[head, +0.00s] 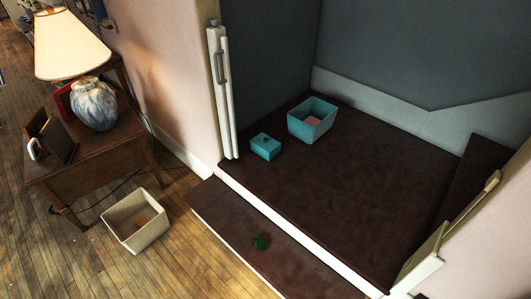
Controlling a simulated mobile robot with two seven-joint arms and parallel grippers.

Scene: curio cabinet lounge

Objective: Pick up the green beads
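The green beads (260,242) lie in a small dark green heap on the lower dark step (225,212), near its middle. They are small in the picture, so single beads cannot be made out. Nothing covers them. Neither of my grippers shows in the head view.
A teal open box (312,120) and a smaller teal box (266,147) stand on the raised dark floor (320,195). A white basket (136,222) sits on the wood floor. A wooden side table (97,150) bears a lamp (93,105). The step around the beads is clear.

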